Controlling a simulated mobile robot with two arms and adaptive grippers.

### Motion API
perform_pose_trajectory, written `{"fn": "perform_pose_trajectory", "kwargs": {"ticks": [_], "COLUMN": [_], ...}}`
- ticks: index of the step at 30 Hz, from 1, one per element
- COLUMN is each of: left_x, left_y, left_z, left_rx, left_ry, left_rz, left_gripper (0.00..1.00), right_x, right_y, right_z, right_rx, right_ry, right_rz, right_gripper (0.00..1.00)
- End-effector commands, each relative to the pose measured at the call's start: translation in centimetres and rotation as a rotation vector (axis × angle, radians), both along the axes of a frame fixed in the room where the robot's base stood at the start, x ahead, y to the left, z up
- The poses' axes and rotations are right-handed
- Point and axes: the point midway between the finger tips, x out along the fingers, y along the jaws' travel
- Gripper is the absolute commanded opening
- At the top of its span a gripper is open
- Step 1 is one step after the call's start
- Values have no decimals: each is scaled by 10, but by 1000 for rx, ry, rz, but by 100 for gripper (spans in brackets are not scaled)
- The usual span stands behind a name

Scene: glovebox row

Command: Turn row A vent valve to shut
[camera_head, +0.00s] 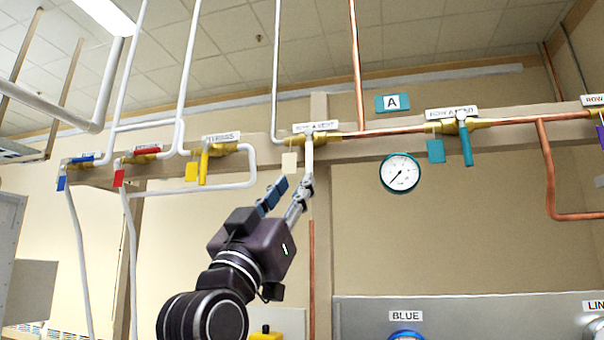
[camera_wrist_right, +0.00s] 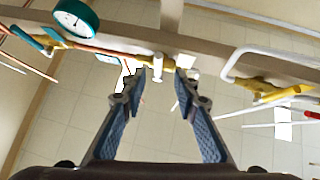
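A valve with a white lever (camera_head: 309,155) hangs from a brass body on the overhead rail, under a label (camera_head: 316,126) too small to read surely. Its lever points down, across the pipe line. A valve with a teal lever (camera_head: 466,147) is farther right, its label (camera_head: 451,113) seeming to read ROW A VENT; its lever also points down. My right gripper (camera_head: 292,186) reaches up just below the white lever. In the right wrist view the gripper (camera_wrist_right: 161,80) is open, with the white lever (camera_wrist_right: 157,66) showing in the gap near the fingertips; contact cannot be told. My left gripper is not in view.
A white tag (camera_head: 289,162) hangs beside the white lever. Yellow (camera_head: 203,168), red and blue valves are on the left. A teal-rimmed gauge (camera_head: 400,173) and a teal A sign (camera_head: 392,103) are to the right. Copper and white pipes run around.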

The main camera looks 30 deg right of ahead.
Motion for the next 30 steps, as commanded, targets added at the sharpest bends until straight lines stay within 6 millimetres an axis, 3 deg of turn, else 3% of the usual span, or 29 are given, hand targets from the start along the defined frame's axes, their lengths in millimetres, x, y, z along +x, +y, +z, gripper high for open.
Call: {"fn": "perform_pose_trajectory", "kwargs": {"ticks": [3, 9, 30], "left_x": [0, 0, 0], "left_y": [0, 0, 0], "left_z": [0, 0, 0], "left_rx": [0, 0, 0], "left_ry": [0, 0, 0], "left_rz": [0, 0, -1], "left_gripper": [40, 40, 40], "right_x": [-7, -14, -16], "right_y": [15, 28, 30], "right_z": [-17, -32, -34], "right_rx": [2, 1, 1], "right_ry": [1, 0, 0], "right_rz": [3, 1, 0], "right_gripper": [28, 28, 28]}}
